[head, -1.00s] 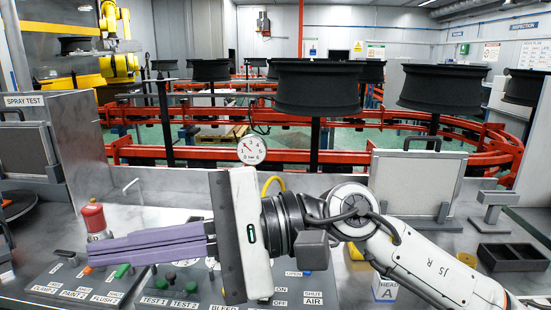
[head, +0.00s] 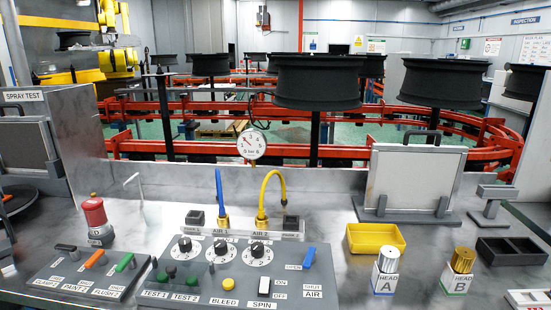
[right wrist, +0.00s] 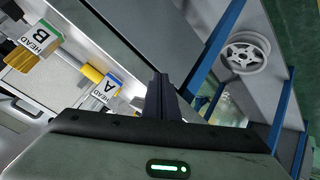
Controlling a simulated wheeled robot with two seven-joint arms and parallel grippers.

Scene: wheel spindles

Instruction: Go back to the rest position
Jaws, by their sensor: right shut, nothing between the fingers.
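In the head view neither of my arms shows now. My right gripper (right wrist: 158,88) shows in the right wrist view, its dark fingers closed together with nothing between them. It is apart from the bench, with the bench edge and blue frame legs beyond it. In that view the HEAD A block (right wrist: 106,90) and the HEAD B block (right wrist: 38,42) lie to the left of the fingers. My left gripper is in neither view.
The control panel (head: 218,292) with knobs and switches is unobstructed. A yellow tray (head: 375,239), the HEAD A block (head: 385,279) and HEAD B block (head: 458,277) stand on the bench at right. A pale wheel (right wrist: 245,53) lies beyond the blue frame.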

